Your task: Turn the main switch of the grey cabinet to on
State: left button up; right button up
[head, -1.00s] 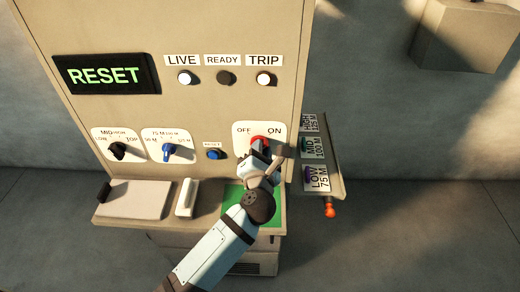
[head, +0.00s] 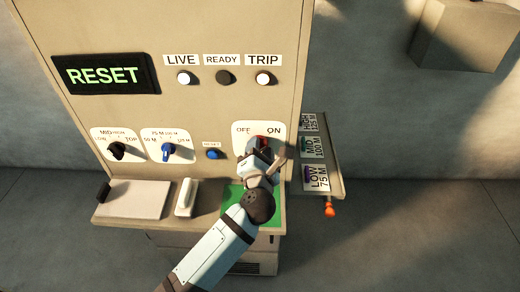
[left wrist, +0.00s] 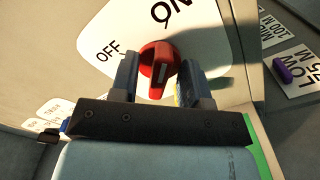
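The grey cabinet's main switch is a red rotary knob (head: 262,140) on a white plate (head: 241,132) marked OFF at left and ON at right. My left gripper (head: 262,150) is at the knob and partly hides it. In the left wrist view the fingers of my left gripper (left wrist: 163,80) stand apart, one on each side of the red knob (left wrist: 157,62), with the knob between them. No firm grip shows. My right gripper is not in view.
The cabinet panel has a RESET display (head: 105,75), a LIVE lamp (head: 184,77), a READY lamp (head: 225,77) and a TRIP lamp (head: 263,78). A black selector (head: 117,150), blue selector (head: 169,150) and blue button (head: 213,154) sit left of the switch. A labelled side board (head: 325,155) stands close at right.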

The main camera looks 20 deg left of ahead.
aim_at(260, 71)
pick_arm(q)
notch_tip(260, 71, up, 20)
jog(key=shift+b, duration=0.4)
dwell(0.3)
